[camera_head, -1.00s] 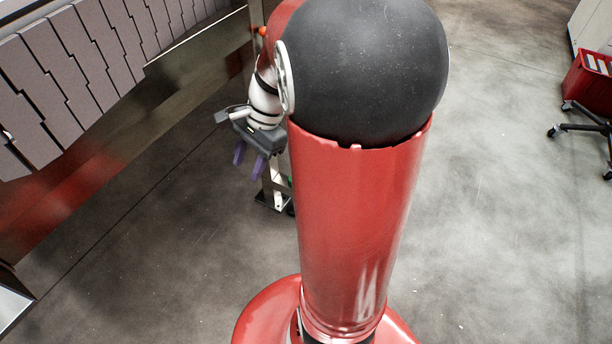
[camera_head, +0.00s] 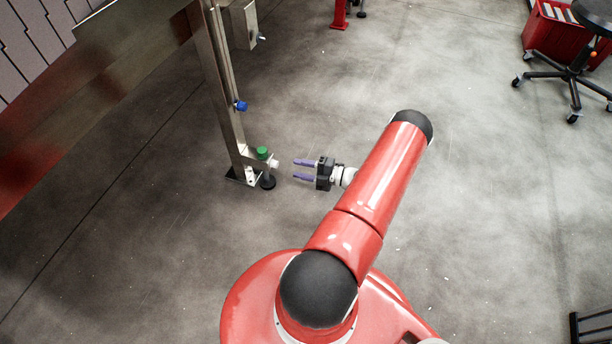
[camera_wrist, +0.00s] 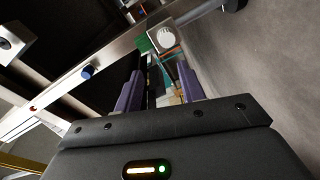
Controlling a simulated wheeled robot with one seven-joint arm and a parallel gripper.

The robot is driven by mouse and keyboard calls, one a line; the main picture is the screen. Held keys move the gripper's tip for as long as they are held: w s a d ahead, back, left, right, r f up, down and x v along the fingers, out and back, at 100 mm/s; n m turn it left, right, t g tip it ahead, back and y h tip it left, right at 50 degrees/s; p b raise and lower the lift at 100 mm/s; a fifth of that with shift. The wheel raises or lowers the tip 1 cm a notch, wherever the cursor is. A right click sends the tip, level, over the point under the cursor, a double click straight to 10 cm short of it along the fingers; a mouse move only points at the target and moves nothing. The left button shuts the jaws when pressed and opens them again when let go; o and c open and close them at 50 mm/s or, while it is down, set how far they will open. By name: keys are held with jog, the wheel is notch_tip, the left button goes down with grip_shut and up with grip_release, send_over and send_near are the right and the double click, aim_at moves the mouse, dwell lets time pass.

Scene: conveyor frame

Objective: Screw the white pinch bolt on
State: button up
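The white pinch bolt (camera_head: 275,163) sits at the foot of the conveyor leg (camera_head: 226,100), beside a green knob (camera_head: 262,152). In the wrist view it shows as a white round head (camera_wrist: 167,38) with the green knob (camera_wrist: 145,44) on its left. My gripper (camera_head: 297,169) is open and empty. Its two purple fingers point left toward the bolt, with a short gap between. In the wrist view the fingers (camera_wrist: 158,82) stand apart, with the bolt beyond their tips. Whether the bolt's thread is engaged cannot be seen.
A blue knob (camera_head: 241,106) is higher on the leg, and a black levelling foot (camera_head: 268,182) stands below the bolt. A red bin (camera_head: 548,32) and a wheeled chair (camera_head: 575,75) are at the upper right. The floor around my gripper is clear.

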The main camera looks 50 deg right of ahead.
aim_at(277, 165)
jog(key=w+a, duration=0.1)
jog(key=w, duration=0.1)
jog(key=w+f+m+p, duration=0.1)
jog(key=w, duration=0.1)
jog(key=w+a+f+m+t+h, duration=0.1)
jog(key=w, duration=0.2)
jog(key=shift+a+f+p, duration=0.15)
jog(key=shift+a+p, duration=0.15)
jog(key=shift+w, duration=0.1)
jog(key=shift+c, duration=0.6)
jog(key=c, duration=0.7)
jog(key=n, duration=0.9)
jog(key=shift+f, duration=0.1)
jog(key=n, duration=0.7)
jog(key=shift+n, duration=0.4)
jog(key=n, duration=1.4)
jog(key=shift+n, duration=2.2)
jog(key=o, duration=1)
jog(key=shift+o, duration=0.2)
